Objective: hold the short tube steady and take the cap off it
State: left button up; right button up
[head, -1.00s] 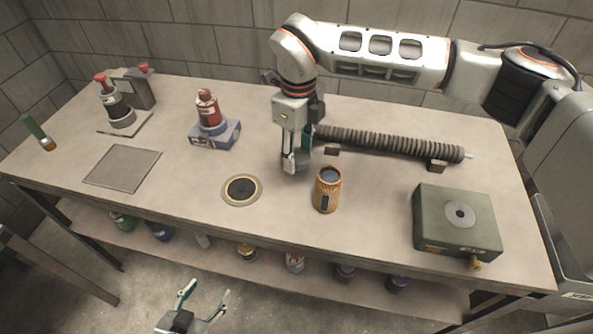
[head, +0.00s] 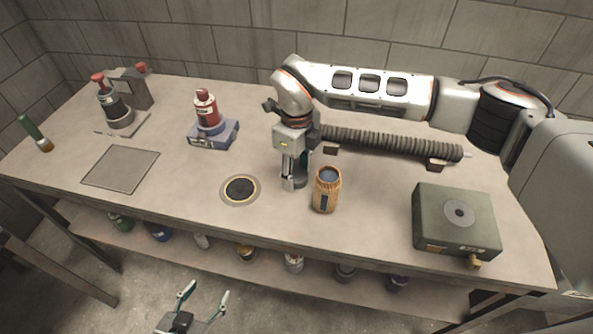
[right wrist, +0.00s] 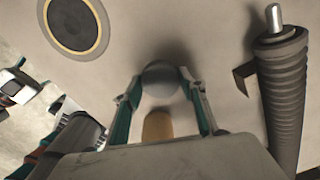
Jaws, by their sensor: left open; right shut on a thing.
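My right gripper (head: 293,184) is upright over the middle of the table, just left of a wicker-brown cup with a blue inside (head: 326,190).
A long dark ribbed tube (head: 390,143) lies on small blocks behind. A green box (head: 455,225) stands at right. A round dark mat (head: 240,189), a red bottle (head: 207,110) on a blue block and a grey plate (head: 120,167) are at left.

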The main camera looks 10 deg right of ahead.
aim_at(297, 175)
jog(key=o, duration=1.2)
jog(key=shift+o, duration=0.2)
notch_tip(297, 175, up, 12)
jog(key=shift+r, duration=0.1)
